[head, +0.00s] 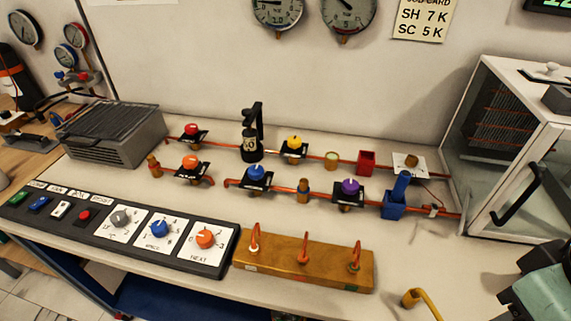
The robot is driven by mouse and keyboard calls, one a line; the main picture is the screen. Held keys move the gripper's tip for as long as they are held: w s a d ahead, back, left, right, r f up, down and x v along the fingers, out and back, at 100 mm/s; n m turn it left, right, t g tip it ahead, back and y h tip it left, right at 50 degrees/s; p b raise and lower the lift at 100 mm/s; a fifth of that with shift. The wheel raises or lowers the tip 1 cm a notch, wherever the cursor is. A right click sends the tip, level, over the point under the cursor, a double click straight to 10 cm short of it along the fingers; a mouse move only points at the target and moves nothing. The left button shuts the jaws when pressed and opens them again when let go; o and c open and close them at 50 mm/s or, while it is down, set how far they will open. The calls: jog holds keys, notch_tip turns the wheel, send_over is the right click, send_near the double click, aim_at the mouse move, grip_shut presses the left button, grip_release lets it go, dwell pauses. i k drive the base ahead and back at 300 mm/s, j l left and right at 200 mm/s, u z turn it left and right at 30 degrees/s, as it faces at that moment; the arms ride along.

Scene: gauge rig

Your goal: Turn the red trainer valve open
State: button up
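The red trainer valve (191,130) has a round red knob on a small black plate. It sits on the back copper pipe, right of the grey vented box. The knob's exact turn is too small to read. An orange-knobbed valve (190,162) stands just in front of it. A teal and dark part at the lower right edge looks like my arm. My gripper's fingertips do not show, and nothing of mine is near the red valve.
Valves with yellow (294,142), blue (256,173) and purple (350,187) knobs stand to the right. A black upright fitting (252,140) rises between the red and yellow valves. A glass-sided cabinet (520,150) stands right.

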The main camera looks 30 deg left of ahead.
aim_at(191, 130)
jog(key=u, duration=1.7)
jog(key=z, duration=0.5)
jog(key=j, duration=0.4)
jog(key=i+j, duration=0.15)
jog(key=j, duration=0.65)
jog(key=i+j+u, duration=0.1)
jog(key=i+j, duration=0.55)
